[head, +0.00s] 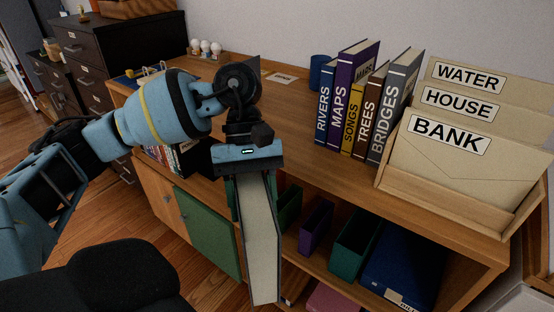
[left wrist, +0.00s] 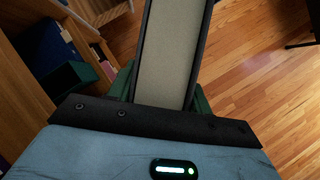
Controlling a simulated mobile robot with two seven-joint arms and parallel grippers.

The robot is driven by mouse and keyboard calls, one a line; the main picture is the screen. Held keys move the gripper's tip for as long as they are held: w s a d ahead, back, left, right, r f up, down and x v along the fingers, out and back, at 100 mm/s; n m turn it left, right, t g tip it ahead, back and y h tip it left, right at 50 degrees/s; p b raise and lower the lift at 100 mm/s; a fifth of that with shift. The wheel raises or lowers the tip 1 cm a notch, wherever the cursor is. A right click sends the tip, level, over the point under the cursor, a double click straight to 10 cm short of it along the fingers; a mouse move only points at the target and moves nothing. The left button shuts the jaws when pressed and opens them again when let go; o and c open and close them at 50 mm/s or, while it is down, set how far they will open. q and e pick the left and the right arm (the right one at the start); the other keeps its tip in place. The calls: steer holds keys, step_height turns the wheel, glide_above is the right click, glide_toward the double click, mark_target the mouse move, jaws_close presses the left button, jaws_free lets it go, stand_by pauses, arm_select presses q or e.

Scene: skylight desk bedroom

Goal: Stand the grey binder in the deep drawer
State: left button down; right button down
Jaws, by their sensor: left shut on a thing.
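My left gripper (head: 254,178) points down in front of the desk-high wooden cabinet and is shut on the grey binder (head: 263,238). The binder hangs below the gripper, long and narrow, with a pale grey face and dark edges, tilted slightly. In the left wrist view the binder (left wrist: 172,52) runs away from the gripper between its green fingers. A dark chest of drawers (head: 85,62) stands at the far left. I cannot tell which drawer is the deep one, and no open drawer is clearly visible. My right gripper is not in view.
The wooden cabinet top (head: 285,105) carries a row of labelled books (head: 366,105) and a letter holder (head: 394,190) with envelopes. Open shelves below hold coloured boxes, including a blue one (head: 405,265).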

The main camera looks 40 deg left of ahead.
mark_target(255, 233)
arm_select(q)
steer(key=d+m+g+y, duration=0.2)
steer(key=d+m+y, duration=0.2)
steer(key=d+m, duration=0.3)
steer(key=m, duration=0.3)
steer(key=shift+s+y, duration=0.35)
steer(key=shift+y, duration=0.05)
steer(key=shift+m, duration=0.3)
